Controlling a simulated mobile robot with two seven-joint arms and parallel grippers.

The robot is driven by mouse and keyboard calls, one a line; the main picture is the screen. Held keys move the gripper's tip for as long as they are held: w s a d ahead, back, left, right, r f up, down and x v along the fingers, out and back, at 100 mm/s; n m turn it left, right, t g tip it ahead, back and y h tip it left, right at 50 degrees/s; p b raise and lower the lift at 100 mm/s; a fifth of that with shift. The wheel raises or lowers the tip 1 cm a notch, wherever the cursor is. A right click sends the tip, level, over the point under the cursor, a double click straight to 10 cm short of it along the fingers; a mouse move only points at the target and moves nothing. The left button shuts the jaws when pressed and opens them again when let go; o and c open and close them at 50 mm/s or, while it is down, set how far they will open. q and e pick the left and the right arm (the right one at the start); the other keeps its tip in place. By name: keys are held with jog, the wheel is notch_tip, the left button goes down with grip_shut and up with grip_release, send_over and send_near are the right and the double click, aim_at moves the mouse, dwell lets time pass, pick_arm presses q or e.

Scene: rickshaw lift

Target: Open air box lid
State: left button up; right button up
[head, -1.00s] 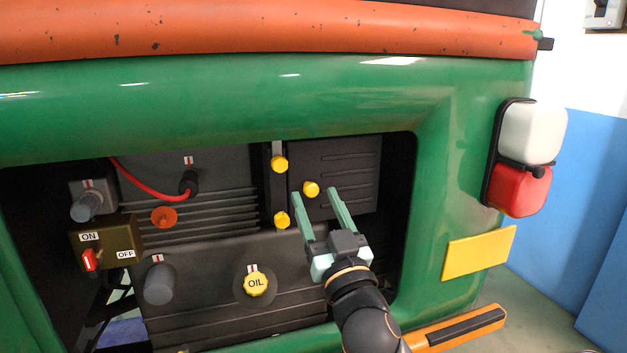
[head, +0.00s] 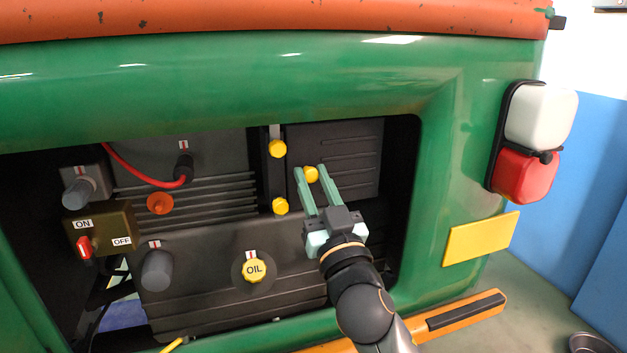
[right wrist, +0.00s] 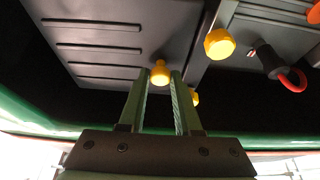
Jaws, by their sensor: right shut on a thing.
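The air box lid (head: 350,160) is a dark grey ribbed panel at the right of the engine bay. It looks closed and also shows in the right wrist view (right wrist: 100,40). A yellow knob (head: 311,174) stands out near its lower left part. My right gripper (head: 311,171) reaches up from below with its two green fingers on either side of the knob, shut on it. In the right wrist view the knob (right wrist: 160,73) sits between the fingertips. My left gripper is not in view.
Two yellow bolts (head: 278,148) sit on a bracket just left of the lid. A yellow OIL cap (head: 254,268) is lower left. The green body frame (head: 435,170) borders the bay on the right. An ON/OFF switch box (head: 103,230) is at far left.

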grip_shut()
dwell(0.8)
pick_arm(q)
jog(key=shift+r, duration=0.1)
pick_arm(e)
jog(key=shift+d, duration=0.1)
